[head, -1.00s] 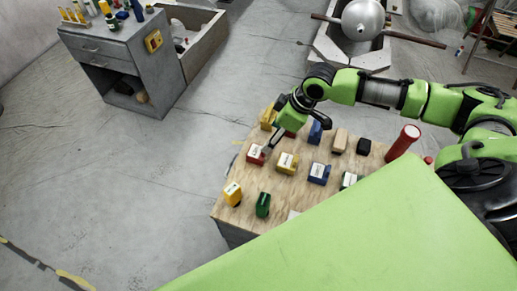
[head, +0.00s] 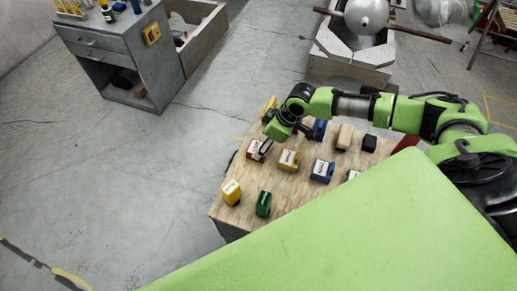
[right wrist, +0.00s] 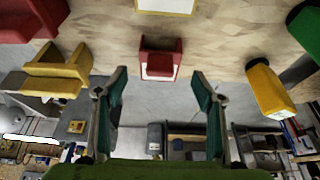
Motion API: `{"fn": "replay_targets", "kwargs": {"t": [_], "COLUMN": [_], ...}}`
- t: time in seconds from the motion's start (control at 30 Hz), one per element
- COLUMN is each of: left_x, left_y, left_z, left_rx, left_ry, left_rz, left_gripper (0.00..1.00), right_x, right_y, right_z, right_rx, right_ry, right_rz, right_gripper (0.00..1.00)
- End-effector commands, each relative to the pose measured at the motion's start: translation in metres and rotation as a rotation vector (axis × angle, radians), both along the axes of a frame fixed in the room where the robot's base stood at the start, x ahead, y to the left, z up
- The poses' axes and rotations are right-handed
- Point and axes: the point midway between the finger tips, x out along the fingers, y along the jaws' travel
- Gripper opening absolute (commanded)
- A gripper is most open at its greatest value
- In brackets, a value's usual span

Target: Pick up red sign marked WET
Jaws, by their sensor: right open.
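A red block-like sign with a white label (head: 254,149) stands near the left edge of the wooden tabletop in the head view. Its lettering is too small to read. My right gripper (head: 282,140) is open and close beside it, partly covering its right side. In the right wrist view, a red sign with a white face (right wrist: 160,64) lies ahead, roughly centred between the spread fingers of my right gripper (right wrist: 158,82). The fingers are apart from it and nothing is held. My left gripper is not in view.
The wooden tabletop (head: 240,212) bears several other signs, including yellow (head: 289,160), blue (head: 322,171) and green (head: 263,204) ones. A yellow one (head: 231,192) stands at the front left. A grey cabinet (head: 120,60) stands apart at upper left, with open floor between.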

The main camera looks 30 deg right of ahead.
Motion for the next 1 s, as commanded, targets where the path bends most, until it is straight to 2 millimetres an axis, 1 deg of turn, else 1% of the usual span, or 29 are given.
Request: {"fn": "replay_targets", "kwargs": {"t": [0.13, 0.27, 0.4, 0.53, 0.73, 0.77, 0.8, 0.87, 0.9, 0.93, 1.0], "left_x": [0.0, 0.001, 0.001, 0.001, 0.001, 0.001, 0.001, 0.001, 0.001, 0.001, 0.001], "left_y": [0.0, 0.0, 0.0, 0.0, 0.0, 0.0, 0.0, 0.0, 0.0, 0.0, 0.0], "left_z": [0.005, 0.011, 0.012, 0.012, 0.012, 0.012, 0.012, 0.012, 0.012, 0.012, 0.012], "left_rx": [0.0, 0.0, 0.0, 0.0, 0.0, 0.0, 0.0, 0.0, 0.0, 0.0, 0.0], "left_ry": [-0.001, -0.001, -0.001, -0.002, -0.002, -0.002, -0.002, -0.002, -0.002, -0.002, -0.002], "left_rz": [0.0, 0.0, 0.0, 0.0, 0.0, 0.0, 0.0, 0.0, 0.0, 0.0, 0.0], "left_gripper": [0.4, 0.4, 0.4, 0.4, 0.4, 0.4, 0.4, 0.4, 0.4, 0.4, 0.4], "right_x": [0.003, 0.008, 0.013, 0.014, 0.014, 0.014, 0.014, 0.014, 0.014, 0.014, 0.014], "right_y": [0.003, 0.005, 0.009, 0.01, 0.01, 0.01, 0.01, 0.01, 0.01, 0.01, 0.01], "right_z": [-0.01, -0.026, -0.042, -0.048, -0.049, -0.049, -0.049, -0.049, -0.049, -0.049, -0.049], "right_rx": [0.001, 0.001, 0.002, 0.001, 0.001, 0.001, 0.001, 0.001, 0.001, 0.001, 0.001], "right_ry": [0.001, 0.001, 0.0, -0.001, -0.001, -0.001, -0.001, -0.001, -0.001, -0.001, -0.001], "right_rz": [0.0, -0.001, -0.001, 0.0, 0.0, 0.0, 0.0, 0.0, 0.0, 0.0, 0.0], "right_gripper": [0.62, 0.62, 0.62, 0.62, 0.62, 0.6, 0.49, 0.34, 0.24, 0.19, 0.19]}}
